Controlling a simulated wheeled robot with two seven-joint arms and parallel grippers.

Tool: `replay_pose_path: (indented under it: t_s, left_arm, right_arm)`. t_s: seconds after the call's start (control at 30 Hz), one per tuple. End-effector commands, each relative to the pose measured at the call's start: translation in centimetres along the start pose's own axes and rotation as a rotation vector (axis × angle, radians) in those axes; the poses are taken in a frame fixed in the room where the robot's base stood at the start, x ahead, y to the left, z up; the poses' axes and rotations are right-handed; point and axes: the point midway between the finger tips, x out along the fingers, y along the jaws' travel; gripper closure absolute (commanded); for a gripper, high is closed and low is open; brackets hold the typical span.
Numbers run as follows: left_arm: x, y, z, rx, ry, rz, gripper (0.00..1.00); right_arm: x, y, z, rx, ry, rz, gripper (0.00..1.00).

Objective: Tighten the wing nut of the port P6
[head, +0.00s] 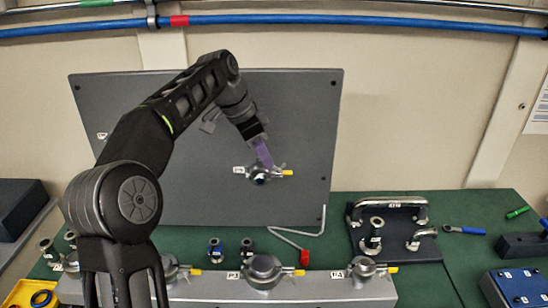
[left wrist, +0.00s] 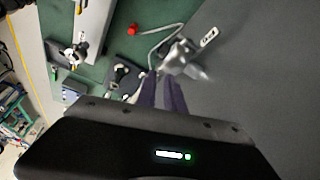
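The panel port (head: 262,173) is a round metal clamp on the upright grey panel, with a small white label on its left, too small to read in the head view. A yellow-tipped part, likely its wing nut (head: 287,172), sticks out on the right. My left gripper (head: 266,158) reaches down to the clamp's upper side, with its purple fingertips just left of the yellow tip. In the left wrist view the fingers (left wrist: 161,80) show a narrow gap with nothing clearly between them. The clamp (left wrist: 182,58) is just beyond the tips, and the yellow tip is not visible there. My right gripper is out of view.
A grey block (head: 300,291) with several clamped ports stands in front of the panel. A bent rod with a red end (head: 304,258) lies between them. A dark tray with metal pipe parts (head: 392,242) and a blue-handled wrench (head: 464,230) are at right.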

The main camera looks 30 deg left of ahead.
Motion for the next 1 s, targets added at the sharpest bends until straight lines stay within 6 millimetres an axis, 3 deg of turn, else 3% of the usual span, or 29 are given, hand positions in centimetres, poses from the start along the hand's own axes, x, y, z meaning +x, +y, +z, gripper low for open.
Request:
replay_pose_path:
  t_s: [0.2,0.43,0.83,1.0]
  left_arm:
    - [-2.0,0.0,4.7,-0.004,0.000,-0.002,0.87]
    - [-3.4,0.0,8.1,-0.002,0.000,-0.001,0.87]
    - [-3.7,0.1,8.9,0.000,0.000,0.000,0.87]
    - [-3.0,0.2,8.8,-0.001,0.031,-0.001,0.75]
  right_arm:
    - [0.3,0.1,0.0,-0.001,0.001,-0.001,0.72]
    - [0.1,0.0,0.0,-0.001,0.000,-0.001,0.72]
    - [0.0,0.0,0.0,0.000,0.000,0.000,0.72]
    - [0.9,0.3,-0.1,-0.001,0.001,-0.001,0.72]
